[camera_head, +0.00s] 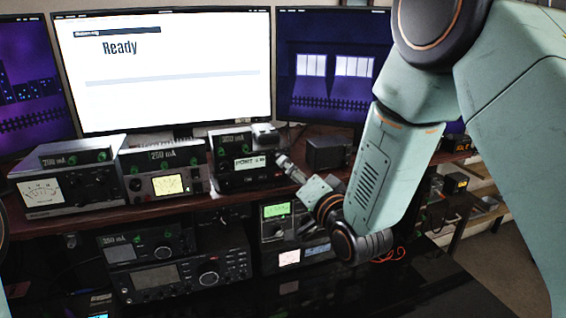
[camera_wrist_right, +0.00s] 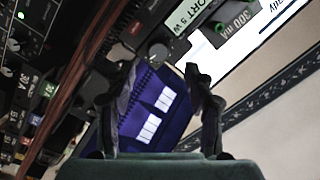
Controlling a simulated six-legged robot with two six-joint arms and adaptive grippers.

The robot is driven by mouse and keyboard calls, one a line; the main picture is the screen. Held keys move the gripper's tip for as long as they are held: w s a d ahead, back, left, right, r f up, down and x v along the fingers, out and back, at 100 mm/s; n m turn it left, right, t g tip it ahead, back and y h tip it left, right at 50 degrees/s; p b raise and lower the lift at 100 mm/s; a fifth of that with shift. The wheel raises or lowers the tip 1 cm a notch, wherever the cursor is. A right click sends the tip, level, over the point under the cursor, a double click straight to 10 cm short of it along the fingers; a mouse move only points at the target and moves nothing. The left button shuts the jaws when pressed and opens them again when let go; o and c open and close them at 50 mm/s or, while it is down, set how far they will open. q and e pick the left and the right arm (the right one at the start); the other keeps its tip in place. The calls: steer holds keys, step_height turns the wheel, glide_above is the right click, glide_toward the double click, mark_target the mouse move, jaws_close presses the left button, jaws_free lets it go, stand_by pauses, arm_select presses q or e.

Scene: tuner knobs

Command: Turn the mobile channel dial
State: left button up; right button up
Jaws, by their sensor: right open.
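Several radio units with knobs are in view; no label that I can read marks one as the mobile channel dial. A dark unit (camera_head: 230,182) with a white "PORT" display (camera_head: 249,162) stands on the upper shelf in the head view. In the right wrist view a round grey knob (camera_wrist_right: 158,53) sits beside that display (camera_wrist_right: 191,14), and it appears between the fingertips. My right gripper (camera_head: 284,163) is just right of this unit in the head view. Its two fingers are open with nothing between them in the right wrist view (camera_wrist_right: 162,75). My left gripper is out of view.
Two metered units (camera_head: 68,187) (camera_head: 168,172) stand left on the shelf (camera_head: 110,222). A black box (camera_head: 327,152) stands right of my gripper. Below are a radio with a large dial (camera_head: 180,278) and a green-lit unit (camera_head: 277,211). Monitors (camera_head: 165,100) stand behind.

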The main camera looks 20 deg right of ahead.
steer(key=w, duration=0.5)
steer(key=shift+w+a+p, duration=0.35)
steer(key=shift+w+a, duration=0.05)
steer(key=shift+s+d, duration=0.1)
steer(key=shift+c, duration=0.2)
steer(key=shift+d+f, duration=0.1)
steer(key=shift+d, duration=0.2)
steer(key=c, duration=0.3)
steer(key=shift+a, duration=0.3)
steer(key=c, duration=0.5)
steer(key=shift+d, duration=0.1)
jaws_close()
